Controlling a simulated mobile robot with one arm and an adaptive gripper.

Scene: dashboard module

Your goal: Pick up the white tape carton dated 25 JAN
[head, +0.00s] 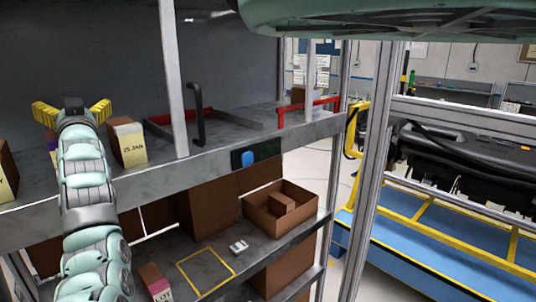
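The carton labelled 25 JAN (133,150) stands upright on the upper shelf. It is brown, with a pale label on its front and whitish tape on top. My gripper (72,108) is up and to the left of it, its yellow fingers spread wide. The gripper is open and looks empty. A clear sideways gap shows between the carton and my arm; their distance in depth is hard to judge.
Another carton (7,172) stands at the far left; one with purple tape is mostly hidden behind my arm. Metal posts (173,80) and a black handle (198,115) rise right of the carton. Below are an open box (263,213) and a yellow-outlined square (181,264).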

